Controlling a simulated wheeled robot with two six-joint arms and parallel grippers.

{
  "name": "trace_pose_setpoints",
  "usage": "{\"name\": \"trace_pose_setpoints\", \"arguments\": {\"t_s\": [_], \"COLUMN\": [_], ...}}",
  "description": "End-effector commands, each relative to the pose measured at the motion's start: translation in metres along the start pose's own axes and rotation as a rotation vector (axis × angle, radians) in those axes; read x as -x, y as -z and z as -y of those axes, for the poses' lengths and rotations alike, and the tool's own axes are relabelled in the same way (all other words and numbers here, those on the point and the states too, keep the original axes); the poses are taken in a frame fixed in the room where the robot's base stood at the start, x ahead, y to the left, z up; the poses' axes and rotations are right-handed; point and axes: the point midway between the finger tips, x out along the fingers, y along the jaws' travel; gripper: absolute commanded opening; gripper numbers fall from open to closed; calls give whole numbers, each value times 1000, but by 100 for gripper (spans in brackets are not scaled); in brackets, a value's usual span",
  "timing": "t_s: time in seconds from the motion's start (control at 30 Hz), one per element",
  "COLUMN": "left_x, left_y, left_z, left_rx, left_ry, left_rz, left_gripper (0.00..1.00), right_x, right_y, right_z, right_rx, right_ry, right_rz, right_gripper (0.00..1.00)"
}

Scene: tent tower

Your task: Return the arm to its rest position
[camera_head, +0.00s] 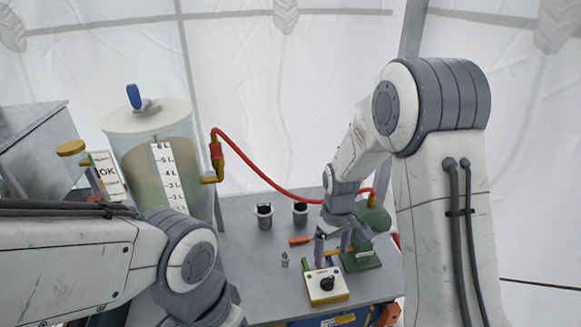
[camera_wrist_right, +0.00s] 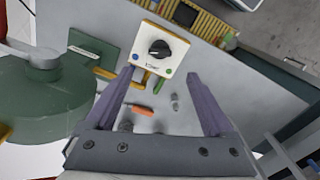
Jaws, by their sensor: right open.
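My right arm comes in from the right, and its gripper (camera_head: 333,248) hangs over the grey table, just behind a cream control box (camera_head: 315,294) with a black knob. In the right wrist view the gripper (camera_wrist_right: 161,78) shows two purple fingers spread wide with nothing held between them. The control box (camera_wrist_right: 147,65) lies beyond the fingertips in that view. My left arm crosses the lower left of the head view; its gripper is out of the picture.
A green pump-like device (camera_head: 372,218) stands close right of my right gripper, joined by a red hose (camera_head: 262,174) to a clear tank (camera_head: 130,165). Two small dark-topped cups (camera_head: 264,216) and an orange piece (camera_head: 300,240) are on the table (camera_head: 245,275). Bare table lies left of the box.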

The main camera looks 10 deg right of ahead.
Motion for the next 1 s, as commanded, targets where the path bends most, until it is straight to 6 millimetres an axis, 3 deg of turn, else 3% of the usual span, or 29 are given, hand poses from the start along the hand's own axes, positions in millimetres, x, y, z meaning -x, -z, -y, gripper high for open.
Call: {"name": "trace_pose_setpoints", "arguments": {"t_s": [0.13,0.27,0.4,0.5,0.7,0.83,1.0], "left_x": [0,0,0,0,0,0,0], "left_y": [0,0,0,0,0,0,0], "left_z": [0,0,0,0,0,0,0], "left_rx": [0,0,0,0,0,0,0], "left_ry": [0,0,0,0,0,0,0], "left_rz": [0,0,0,0,0,0,0], "left_gripper": [50,50,50,50,50,50,50], "right_x": [18,55,92,108,120,121,121], "right_y": [-2,-20,-66,-104,-158,-170,-170], "right_z": [26,84,151,183,212,217,217], "right_rx": [26,80,148,190,244,254,254], "right_ry": [1,10,31,48,73,79,79], "right_rz": [-11,-28,-41,-46,-45,-43,-43], "right_gripper": [88,88,88,88,88,88,88]}}
